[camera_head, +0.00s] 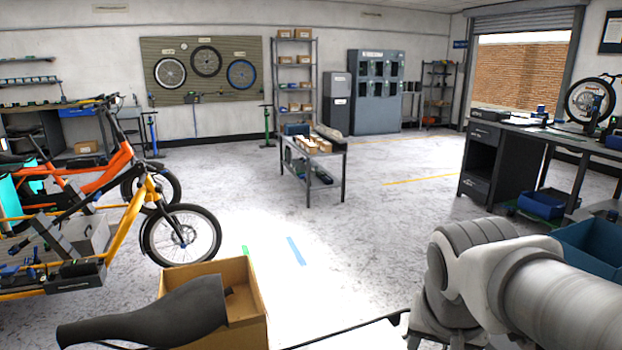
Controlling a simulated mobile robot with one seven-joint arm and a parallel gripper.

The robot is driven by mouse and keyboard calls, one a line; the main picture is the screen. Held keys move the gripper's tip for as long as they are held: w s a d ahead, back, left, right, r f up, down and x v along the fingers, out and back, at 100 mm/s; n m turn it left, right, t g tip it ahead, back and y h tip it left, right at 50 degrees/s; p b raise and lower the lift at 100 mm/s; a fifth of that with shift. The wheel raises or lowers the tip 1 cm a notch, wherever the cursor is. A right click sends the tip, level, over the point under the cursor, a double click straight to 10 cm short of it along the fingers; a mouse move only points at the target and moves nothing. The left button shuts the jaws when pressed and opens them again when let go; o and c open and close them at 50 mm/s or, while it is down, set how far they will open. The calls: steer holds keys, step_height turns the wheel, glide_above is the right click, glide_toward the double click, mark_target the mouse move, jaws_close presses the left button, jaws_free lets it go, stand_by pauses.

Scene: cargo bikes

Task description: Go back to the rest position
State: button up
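My arm is in view at the lower right, reaching in as a large grey and white jointed limb. My gripper itself is not clearly visible; only arm links show, and the bottom edge cuts off what lies below them. No object is seen held. A black bike saddle (160,318) lies over an open cardboard box (255,300) at the bottom, left of my arm.
An orange cargo bike (110,170) and a yellow one (135,210) stand at the left. A grey cart (344,152) with boxes stands mid-room. A workbench (480,165) is at the right, with blue bins (590,245) near my arm. The central floor is clear.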

steer(key=s+a+r+n+t+y+p, duration=0.1)
steer(key=s+a+r+n+t+y, duration=0.15)
steer(key=s+n, duration=0.25)
step_height(320, 180, up, 20)
steer(key=g+p, duration=0.1)
steer(key=p, duration=1.9)
steer(key=shift+m+h, duration=0.3)
steer(key=shift+h, duration=0.15)
steer(key=shift+d, duration=0.1)
